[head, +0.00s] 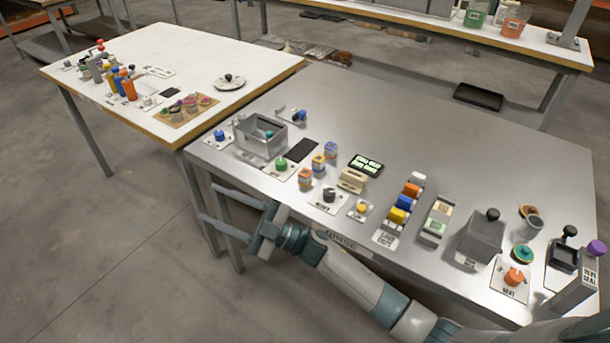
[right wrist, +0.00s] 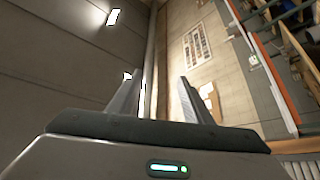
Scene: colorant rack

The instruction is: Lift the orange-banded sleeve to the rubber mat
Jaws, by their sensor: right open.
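Several small banded blocks stand in a slanting row at the middle left of the steel table in the head view. The nearest, with orange on it, looks like the orange-banded sleeve (head: 306,179), though its band is too small to be sure. A flat black rectangle, probably the rubber mat (head: 302,150), lies just behind it. My right gripper (head: 207,202) is by the steel table's front left edge, left of and apart from the sleeve. It is open; in the right wrist view its two fingers (right wrist: 160,98) stand apart with nothing between. My left gripper is not seen.
A metal bin (head: 262,138) stands left of the mat. A green-knobbed plate (head: 281,166) and a black-knobbed plate (head: 329,196) flank the sleeve. Coloured blocks in a rack (head: 386,238) and a grey box (head: 480,240) stand further right. The steel table's back middle is clear.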

